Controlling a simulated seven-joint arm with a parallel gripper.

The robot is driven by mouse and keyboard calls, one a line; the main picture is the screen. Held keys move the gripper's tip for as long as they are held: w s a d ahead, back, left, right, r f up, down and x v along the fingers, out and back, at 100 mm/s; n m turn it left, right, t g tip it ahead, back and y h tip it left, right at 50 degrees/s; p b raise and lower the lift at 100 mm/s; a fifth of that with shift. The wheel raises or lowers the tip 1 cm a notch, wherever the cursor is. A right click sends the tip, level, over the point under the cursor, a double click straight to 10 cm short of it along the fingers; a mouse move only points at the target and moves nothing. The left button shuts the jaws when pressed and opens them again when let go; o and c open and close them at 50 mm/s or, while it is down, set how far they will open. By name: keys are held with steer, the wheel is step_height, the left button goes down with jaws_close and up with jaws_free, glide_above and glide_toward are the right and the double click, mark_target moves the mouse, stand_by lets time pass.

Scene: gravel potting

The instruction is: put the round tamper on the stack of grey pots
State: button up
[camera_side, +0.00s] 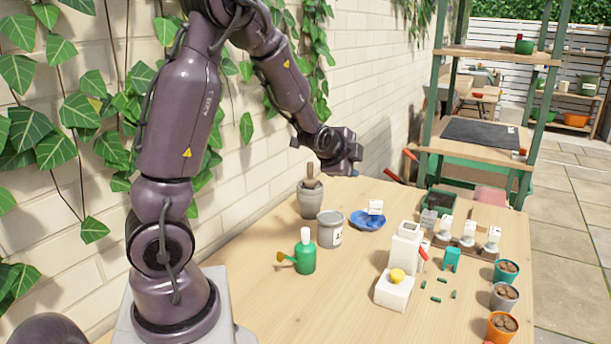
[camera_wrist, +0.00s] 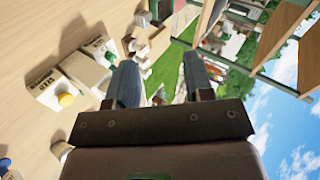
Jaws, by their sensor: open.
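The stack of grey pots (camera_side: 310,203) stands at the back left of the table by the brick wall, in the side view. A brown wooden handle, apparently the round tamper (camera_side: 310,176), stands upright at its top; its lower end is hidden in or behind the rim, so I cannot tell how it rests. My gripper (camera_side: 352,160) is in the air to the right of the handle and a little higher, apart from it. In the wrist view my gripper (camera_wrist: 162,82) has its two fingers wide apart with nothing between them. Neither stack nor tamper is identifiable there.
White seed boxes (camera_side: 393,292) are mid-table. Soil-filled pots (camera_side: 504,297) line the right edge. The front left of the table is clear.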

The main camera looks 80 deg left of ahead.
steer(key=s+d+r+n+h, duration=0.25)
steer(key=d+r+h, duration=0.2)
steer(key=d, duration=0.65)
steer(key=s+d+r+n+g+h, duration=0.1)
steer(key=s+d+r+n, duration=0.1)
steer(key=s+d, duration=0.5)
steer(key=s+d+r+n+g+h, duration=0.1)
steer(key=s+d+r+n+g, duration=0.1)
steer(key=s+d, duration=0.5)
steer(key=shift+s+d+r+n+h, duration=0.3)
steer(key=shift+d+r+n+h, duration=0.05)
steer(key=shift+d+r+n, duration=0.1)
